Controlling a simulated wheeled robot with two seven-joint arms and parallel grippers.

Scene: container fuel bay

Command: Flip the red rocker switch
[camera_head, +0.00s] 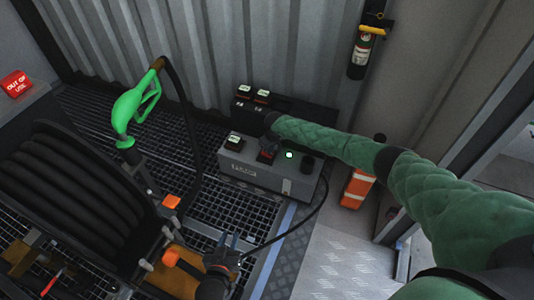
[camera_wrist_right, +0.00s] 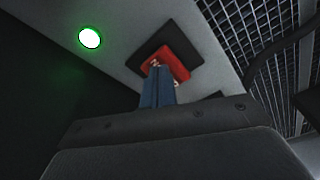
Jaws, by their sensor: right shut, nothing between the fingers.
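The red rocker switch (camera_wrist_right: 172,63) sits in a dark square surround on a grey panel in the right wrist view. In the head view the red switch (camera_head: 266,156) shows on top of the grey control box (camera_head: 245,172), partly covered by my right arm's end. My right gripper (camera_wrist_right: 157,72) is shut and empty, its fingertips at the rocker's near edge; they appear to touch it, but I cannot be sure. A lit green lamp (camera_wrist_right: 90,38) is beside the switch; it also shows in the head view (camera_head: 289,155).
A capped switch (camera_head: 233,142) and a dark knob (camera_head: 308,163) flank the red switch. A black hose reel (camera_head: 70,190) and green nozzle (camera_head: 130,108) stand left. A black cable (camera_head: 300,222) leaves the box.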

